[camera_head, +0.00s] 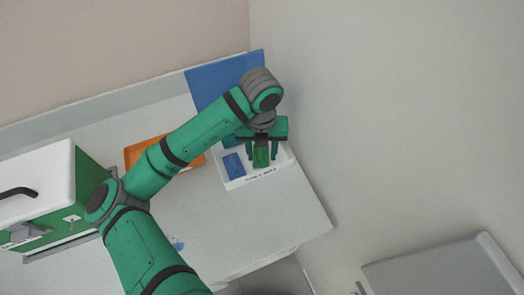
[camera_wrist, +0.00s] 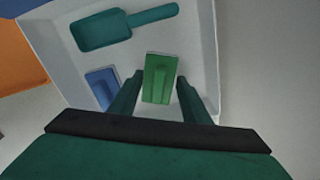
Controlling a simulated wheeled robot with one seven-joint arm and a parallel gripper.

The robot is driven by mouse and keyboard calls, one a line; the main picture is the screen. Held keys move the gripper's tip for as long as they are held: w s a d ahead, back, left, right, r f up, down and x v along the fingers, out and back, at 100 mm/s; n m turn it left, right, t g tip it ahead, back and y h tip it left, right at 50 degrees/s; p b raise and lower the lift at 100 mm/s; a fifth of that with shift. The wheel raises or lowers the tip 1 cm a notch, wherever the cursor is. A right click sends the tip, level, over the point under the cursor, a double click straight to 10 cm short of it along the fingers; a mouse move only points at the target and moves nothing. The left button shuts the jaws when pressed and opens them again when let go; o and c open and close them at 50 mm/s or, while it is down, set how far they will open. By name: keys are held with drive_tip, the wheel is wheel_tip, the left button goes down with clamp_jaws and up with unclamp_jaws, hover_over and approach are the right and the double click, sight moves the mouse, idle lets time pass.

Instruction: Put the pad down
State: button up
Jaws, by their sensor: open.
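A green pad (camera_wrist: 160,78) with a raised grip lies in a white tray (camera_wrist: 203,45). It also shows in the head view (camera_head: 261,157). My gripper (camera_wrist: 160,88) is open, with one finger on each side of the green pad. I see a gap between each finger and the pad in the wrist view. A blue pad (camera_wrist: 103,88) lies to the left of the green one, partly behind the left finger; the head view shows it too (camera_head: 233,165).
A teal scoop (camera_wrist: 108,32) lies in the tray above the pads. An orange tray (camera_head: 133,154) is to the left on the counter, and a blue panel (camera_head: 208,84) stands behind. A wall is close on the right. The front counter (camera_head: 245,225) is mostly clear.

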sight(261, 151)
drive_tip(key=shift+a+f, duration=0.1)
drive_tip(key=shift+a, duration=0.15)
wheel_tip(261, 151, up, 12)
drive_tip(key=shift+d+r, duration=0.15)
drive_tip(key=shift+r, duration=0.1)
idle(0.7)
